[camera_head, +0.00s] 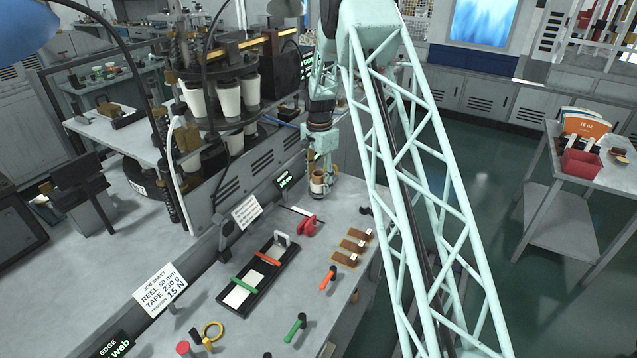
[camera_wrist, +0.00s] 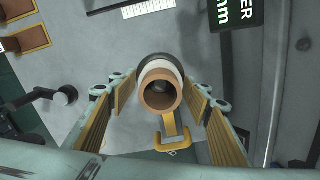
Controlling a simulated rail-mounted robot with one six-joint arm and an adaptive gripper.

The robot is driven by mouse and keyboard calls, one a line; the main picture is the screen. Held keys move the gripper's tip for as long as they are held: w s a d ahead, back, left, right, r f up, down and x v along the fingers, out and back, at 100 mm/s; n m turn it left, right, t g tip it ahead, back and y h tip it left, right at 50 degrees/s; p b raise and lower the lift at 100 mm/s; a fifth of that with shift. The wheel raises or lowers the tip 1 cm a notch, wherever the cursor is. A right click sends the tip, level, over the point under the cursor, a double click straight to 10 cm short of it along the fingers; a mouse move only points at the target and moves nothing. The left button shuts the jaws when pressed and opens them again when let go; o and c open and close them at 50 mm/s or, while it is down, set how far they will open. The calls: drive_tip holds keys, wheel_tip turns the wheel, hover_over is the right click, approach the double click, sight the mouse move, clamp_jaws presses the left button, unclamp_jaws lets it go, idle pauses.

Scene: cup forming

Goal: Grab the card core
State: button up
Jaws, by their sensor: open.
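The card core (camera_wrist: 160,103) is a short brown cardboard tube. In the wrist view I look down into its open end; a pale band and a dark round part show behind its rim. It also shows in the head view (camera_head: 317,182), upright by the bench's far end. My gripper (camera_wrist: 161,88) is open, with one yellow-padded finger on each side of the core and visible gaps beside it. In the head view my gripper (camera_head: 320,180) is down around the core, partly hiding it. What supports the core's base is hidden.
A yellow bracket (camera_wrist: 173,140) stands close to the core in the wrist view. On the bench are a red clamp-like part (camera_head: 307,227), a black tray (camera_head: 258,275), brown pads (camera_head: 352,246) and orange (camera_head: 328,278) and green (camera_head: 296,327) handles. The machine wall stands left of my gripper.

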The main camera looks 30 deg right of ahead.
sight(319, 174)
drive_tip(key=c, duration=1)
drive_tip(key=shift+r, duration=0.15)
drive_tip(key=shift+r, duration=1.65)
drive_tip(key=s+a, duration=0.1)
drive_tip(key=s, duration=0.4)
drive_tip(key=s+a+r, duration=0.1)
drive_tip(key=s+a, duration=0.1)
drive_tip(key=s, duration=0.3)
drive_tip(key=s+a, duration=0.1)
drive_tip(key=s, duration=0.4)
drive_tip(key=shift+s+a+r, duration=0.2)
drive_tip(key=shift+a, duration=0.05)
